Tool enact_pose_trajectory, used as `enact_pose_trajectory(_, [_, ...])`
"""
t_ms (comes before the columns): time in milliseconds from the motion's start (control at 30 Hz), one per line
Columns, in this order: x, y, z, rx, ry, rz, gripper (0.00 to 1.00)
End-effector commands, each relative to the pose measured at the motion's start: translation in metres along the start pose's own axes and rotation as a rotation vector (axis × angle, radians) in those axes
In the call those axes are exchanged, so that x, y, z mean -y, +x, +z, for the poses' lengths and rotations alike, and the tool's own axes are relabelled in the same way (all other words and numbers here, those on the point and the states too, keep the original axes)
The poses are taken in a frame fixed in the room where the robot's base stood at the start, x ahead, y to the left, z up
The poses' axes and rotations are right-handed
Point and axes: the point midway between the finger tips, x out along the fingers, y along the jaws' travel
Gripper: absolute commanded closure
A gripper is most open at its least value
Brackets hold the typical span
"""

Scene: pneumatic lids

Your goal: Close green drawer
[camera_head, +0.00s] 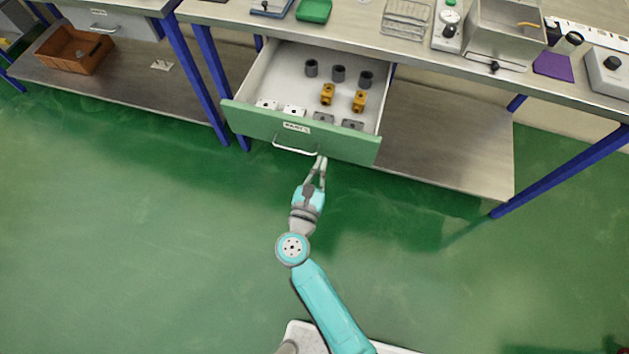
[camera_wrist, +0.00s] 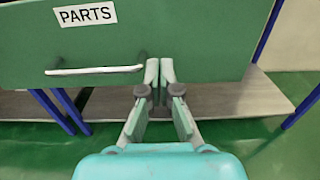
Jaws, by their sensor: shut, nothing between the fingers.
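The green drawer (camera_head: 341,144) is pulled out from under the workbench, with its white inside showing. Its green front also fills the upper part of the wrist view (camera_wrist: 220,45), with a PARTS label (camera_wrist: 85,14) and a silver bar handle (camera_wrist: 95,71). My gripper (camera_head: 322,160) is shut and empty, in front of the drawer front's lower edge, right of the handle. In the wrist view my fingertips (camera_wrist: 159,68) overlap the green front. I cannot tell whether they touch it. The drawer holds grey cylinders (camera_head: 338,74), yellow fittings (camera_head: 328,94) and flat grey and white blocks (camera_head: 293,111).
The workbench top (camera_head: 360,30) carries a green tray (camera_head: 314,10), a metal box (camera_head: 505,30) and instruments. Blue legs (camera_head: 210,80) stand left of the drawer. A lower shelf (camera_head: 450,140) extends to the right. The green floor in front is clear.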

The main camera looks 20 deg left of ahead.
Motion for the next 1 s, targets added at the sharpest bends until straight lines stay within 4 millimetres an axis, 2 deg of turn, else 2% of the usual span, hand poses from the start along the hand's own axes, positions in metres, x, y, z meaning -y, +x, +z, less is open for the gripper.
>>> enact_pose_trajectory(100, [0.001,0.019,0.000,0.000,0.000,-0.003,1.00])
enact_pose_trajectory(300, [0.000,0.035,0.000,0.000,-0.001,-0.001,1.00])
enact_pose_trajectory(833, [0.000,0.041,0.000,0.000,-0.001,0.000,1.00])
enact_pose_trajectory(1000, [0.001,0.057,0.001,0.001,0.000,-0.002,1.00])
